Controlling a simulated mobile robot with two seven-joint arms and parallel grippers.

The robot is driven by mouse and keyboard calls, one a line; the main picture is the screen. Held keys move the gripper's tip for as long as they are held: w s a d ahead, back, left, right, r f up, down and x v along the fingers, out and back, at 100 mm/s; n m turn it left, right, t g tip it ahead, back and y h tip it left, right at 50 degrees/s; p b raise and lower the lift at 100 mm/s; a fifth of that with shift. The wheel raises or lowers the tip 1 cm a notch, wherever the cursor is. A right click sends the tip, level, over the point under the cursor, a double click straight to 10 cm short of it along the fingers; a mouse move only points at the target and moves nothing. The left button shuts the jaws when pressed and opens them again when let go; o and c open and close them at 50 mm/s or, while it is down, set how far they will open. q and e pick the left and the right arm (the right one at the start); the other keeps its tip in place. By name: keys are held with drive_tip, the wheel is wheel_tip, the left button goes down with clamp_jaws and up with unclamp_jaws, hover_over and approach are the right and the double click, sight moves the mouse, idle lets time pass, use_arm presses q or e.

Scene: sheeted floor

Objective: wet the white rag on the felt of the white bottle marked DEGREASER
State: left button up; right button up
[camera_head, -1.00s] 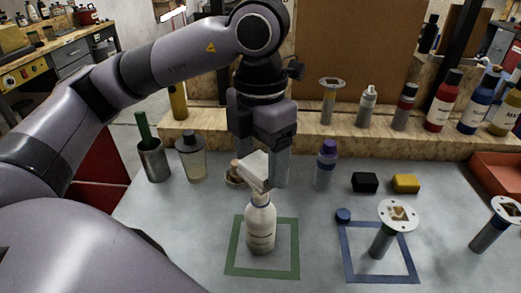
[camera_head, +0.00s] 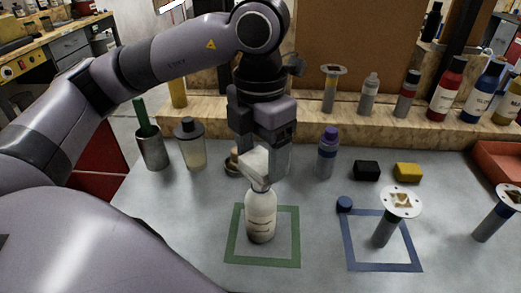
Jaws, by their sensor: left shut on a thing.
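The white bottle (camera_head: 261,217) stands upright inside the green square outline (camera_head: 265,262) on the sheeted surface. Its label is too small to read. My left gripper (camera_head: 265,165) is above the bottle, pointing down and shut on the white rag (camera_head: 255,163). The rag is at the top of the bottle and appears to touch it. The bottle's felt is hidden behind the rag. My right gripper is not in view.
A blue square outline (camera_head: 383,268) holds a round-topped tool (camera_head: 400,203). A purple-capped bottle (camera_head: 327,160) stands close right of the gripper. A clear bottle (camera_head: 191,150) and grey cup (camera_head: 153,151) stand left. Black (camera_head: 367,170) and yellow (camera_head: 408,172) blocks lie right.

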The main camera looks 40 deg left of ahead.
sight(260, 159)
use_arm(q)
drive_tip(key=shift+f+b, duration=0.6)
drive_tip(key=shift+b, duration=0.05)
idle(1.7)
drive_tip(key=shift+r+p, duration=2.4)
drive_tip(key=shift+r, duration=1.25)
drive_tip(key=shift+f, duration=0.1)
